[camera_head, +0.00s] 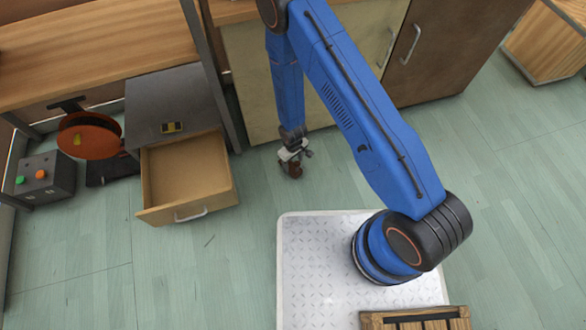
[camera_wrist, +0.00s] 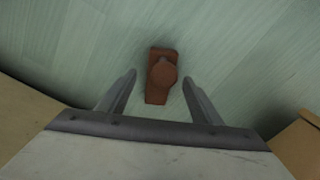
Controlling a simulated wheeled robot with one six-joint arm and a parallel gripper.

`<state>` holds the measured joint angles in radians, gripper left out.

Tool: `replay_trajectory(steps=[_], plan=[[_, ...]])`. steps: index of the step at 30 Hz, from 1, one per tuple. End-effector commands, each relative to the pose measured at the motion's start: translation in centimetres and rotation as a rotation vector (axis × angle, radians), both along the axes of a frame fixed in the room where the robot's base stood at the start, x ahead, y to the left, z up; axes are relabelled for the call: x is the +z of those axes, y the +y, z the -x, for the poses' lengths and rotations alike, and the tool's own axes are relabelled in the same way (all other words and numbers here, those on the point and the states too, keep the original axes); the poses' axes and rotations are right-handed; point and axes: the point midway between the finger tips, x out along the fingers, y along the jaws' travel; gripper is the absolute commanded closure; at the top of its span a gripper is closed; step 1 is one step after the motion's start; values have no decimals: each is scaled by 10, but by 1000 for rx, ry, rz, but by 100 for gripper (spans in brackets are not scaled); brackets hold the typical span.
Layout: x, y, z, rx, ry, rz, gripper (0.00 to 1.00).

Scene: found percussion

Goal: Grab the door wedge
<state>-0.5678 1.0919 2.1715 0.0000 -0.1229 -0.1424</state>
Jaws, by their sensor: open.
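The door wedge (camera_wrist: 160,87) is a small reddish-brown block with a rounded top part, lying on the green floor in the wrist view. In the head view the brown wedge (camera_head: 293,171) shows just below my gripper, in front of the cabinets and partly hidden by the fingers. My gripper (camera_wrist: 160,88) is open, with one finger to each side of the wedge in the wrist view. No contact between fingers and wedge is visible. My gripper (camera_head: 292,156) points down at the wedge in the head view.
An open wooden drawer (camera_head: 188,178) sticks out at the left of my gripper. A beige cabinet (camera_head: 247,75) and a dark brown door (camera_head: 445,50) stand behind. A grey box with buttons (camera_head: 45,180) sits at far left. The floor (camera_head: 225,250) in front is clear.

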Motion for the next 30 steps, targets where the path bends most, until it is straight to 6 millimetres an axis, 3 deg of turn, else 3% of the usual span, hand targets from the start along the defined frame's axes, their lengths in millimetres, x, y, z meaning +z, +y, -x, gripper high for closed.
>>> replay_trajectory(steps=[9,17,24,30], plan=[[-37,1,0,0,2,2,41],[-40,1,0,0,1,1,41],[-40,1,0,0,1,1,91],[-40,1,0,0,1,1,91]])
